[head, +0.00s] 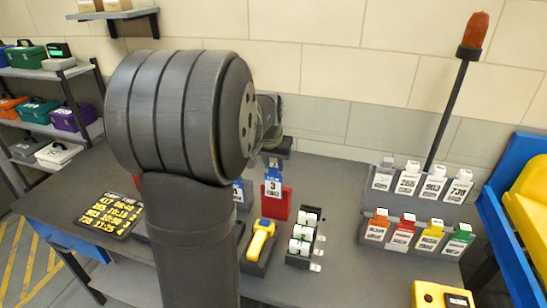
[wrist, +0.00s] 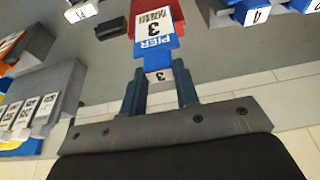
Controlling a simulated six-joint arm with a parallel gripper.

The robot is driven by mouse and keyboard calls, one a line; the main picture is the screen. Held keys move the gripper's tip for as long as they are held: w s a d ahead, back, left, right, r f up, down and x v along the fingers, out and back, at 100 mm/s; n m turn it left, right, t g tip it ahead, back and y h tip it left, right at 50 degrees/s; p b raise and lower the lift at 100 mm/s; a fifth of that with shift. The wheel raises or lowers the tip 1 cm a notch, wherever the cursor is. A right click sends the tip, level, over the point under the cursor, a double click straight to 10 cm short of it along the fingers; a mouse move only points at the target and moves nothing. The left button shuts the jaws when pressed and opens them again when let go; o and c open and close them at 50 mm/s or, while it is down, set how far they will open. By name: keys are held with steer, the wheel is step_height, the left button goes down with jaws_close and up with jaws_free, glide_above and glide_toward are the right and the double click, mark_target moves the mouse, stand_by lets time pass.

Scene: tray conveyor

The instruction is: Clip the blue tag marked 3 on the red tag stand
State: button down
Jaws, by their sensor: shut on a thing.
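The blue tag marked 3 (head: 273,180) has a white label reading PIER 3. It hangs upright from my gripper (head: 274,152), which is partly hidden behind my arm in the head view. In the wrist view, my two fingers (wrist: 158,88) are shut on the top of the blue tag (wrist: 155,40). The red tag stand (head: 277,205) is on the table, with the tag's label overlapping its upper part. Red also shows beside the label in the wrist view (wrist: 178,10). I cannot tell whether the tag touches the stand.
A blue tag (head: 239,192) stands left of the red stand, partly behind my arm. A yellow scanner (head: 260,238) and a holder of white rolls (head: 302,240) are in front. A grey rack (head: 375,222) of several tags stands right. A black board (head: 110,214) lies left.

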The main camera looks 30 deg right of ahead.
mark_target(273, 174)
steer(key=shift+f, duration=2.75)
steer(key=c, duration=1)
jaws_free()
steer(key=v, duration=1.7)
steer(key=shift+s+a+r, duration=0.1)
steer(key=shift+r, duration=0.1)
